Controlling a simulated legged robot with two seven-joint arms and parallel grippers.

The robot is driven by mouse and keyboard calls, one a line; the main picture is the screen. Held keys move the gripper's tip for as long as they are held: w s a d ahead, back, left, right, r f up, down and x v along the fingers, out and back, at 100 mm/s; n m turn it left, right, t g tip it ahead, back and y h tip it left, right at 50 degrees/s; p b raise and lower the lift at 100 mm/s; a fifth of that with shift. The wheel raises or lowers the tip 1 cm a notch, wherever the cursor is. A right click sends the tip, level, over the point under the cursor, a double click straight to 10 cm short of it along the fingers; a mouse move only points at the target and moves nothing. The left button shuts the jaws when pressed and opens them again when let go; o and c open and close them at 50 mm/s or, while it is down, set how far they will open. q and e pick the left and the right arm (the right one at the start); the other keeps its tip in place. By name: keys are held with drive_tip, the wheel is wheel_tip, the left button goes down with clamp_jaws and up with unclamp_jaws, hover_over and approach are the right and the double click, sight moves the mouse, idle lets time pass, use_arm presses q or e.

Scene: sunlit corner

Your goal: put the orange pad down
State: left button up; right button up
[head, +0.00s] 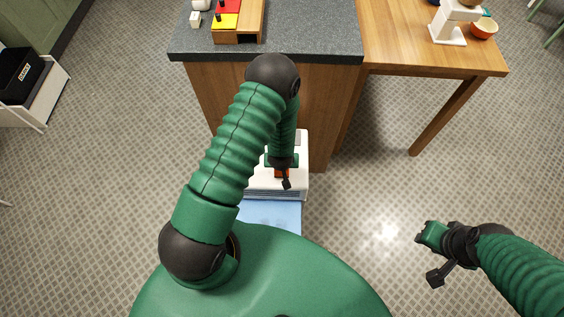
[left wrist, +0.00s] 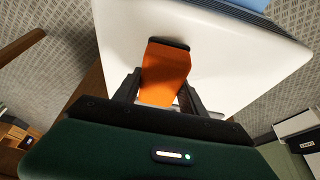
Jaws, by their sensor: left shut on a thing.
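The orange pad (left wrist: 165,72) is between the two fingers of my left gripper (left wrist: 160,94) in the left wrist view. The gripper is shut on it, above or against a smooth white surface (left wrist: 235,55); I cannot tell whether the pad touches it. In the head view only a small part of the pad (head: 281,173) shows by my left gripper (head: 283,178), over a white boxy thing (head: 299,185) low beside the counter. My left forearm hides much of that. My right gripper (head: 430,257) hangs empty over the floor at the right; its finger opening is unclear.
A wooden counter with a dark stone top (head: 315,40) stands just beyond the white thing. A wooden table (head: 400,50) adjoins it at the right. A light blue surface (head: 272,213) lies in front of the white thing. The tiled floor at the right is clear.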

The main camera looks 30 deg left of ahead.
use_arm(q)
drive_tip(key=shift+f, duration=0.15)
drive_tip(key=o, duration=1.2)
